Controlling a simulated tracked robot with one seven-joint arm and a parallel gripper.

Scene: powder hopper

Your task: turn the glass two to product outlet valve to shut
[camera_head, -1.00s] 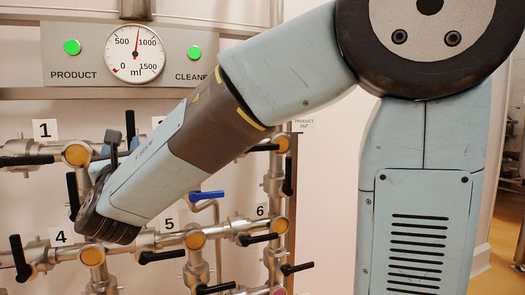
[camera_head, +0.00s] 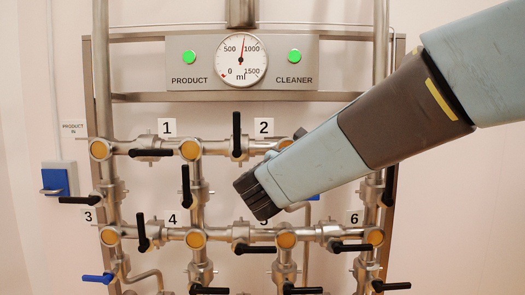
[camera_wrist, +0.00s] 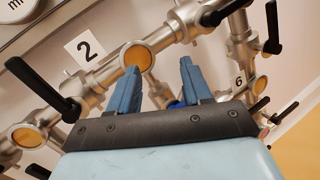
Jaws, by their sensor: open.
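My gripper (camera_wrist: 160,85) shows in the wrist view with its two blue fingers apart and nothing between them. The gripper is apart from this handle, lower and left.
Other black-handled valves stand close by, one left of glass two (camera_wrist: 45,88) and one on the right column (camera_wrist: 273,28).

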